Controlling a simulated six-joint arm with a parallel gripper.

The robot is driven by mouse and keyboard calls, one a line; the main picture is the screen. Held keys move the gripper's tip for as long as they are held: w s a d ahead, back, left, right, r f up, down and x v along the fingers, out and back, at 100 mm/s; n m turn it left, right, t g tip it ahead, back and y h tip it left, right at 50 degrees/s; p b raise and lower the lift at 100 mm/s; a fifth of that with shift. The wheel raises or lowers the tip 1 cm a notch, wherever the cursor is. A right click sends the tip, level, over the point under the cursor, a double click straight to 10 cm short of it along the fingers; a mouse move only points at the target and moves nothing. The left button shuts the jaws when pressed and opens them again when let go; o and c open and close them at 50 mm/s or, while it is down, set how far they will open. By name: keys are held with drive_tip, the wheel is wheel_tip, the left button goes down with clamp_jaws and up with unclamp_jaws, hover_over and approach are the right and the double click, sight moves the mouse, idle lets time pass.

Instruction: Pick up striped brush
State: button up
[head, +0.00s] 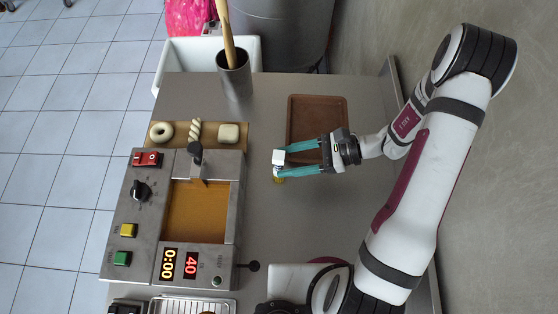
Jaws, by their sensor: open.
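A small brush (279,180) with yellow and dark bands and what looks like a pale, whitish head lies on the grey worktop (265,120), left of the brown tray. My gripper (283,164) reaches in from the right, with its two teal fingers apart and their tips at the brush. The fingers hide part of the brush, and I cannot tell whether they touch it.
A steel fryer (225,165) with knobs, buttons and displays stands left. Shaped dough pieces lie on a board (178,143) behind it. A brown tray (297,103) is near my gripper. A metal pot (236,82) holds wooden sticks at the back.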

sight(275, 166)
drive_tip(key=x, duration=0.6)
drive_tip(key=shift+s+d+f, duration=0.2)
drive_tip(key=shift+s+f, duration=0.1)
clamp_jaws()
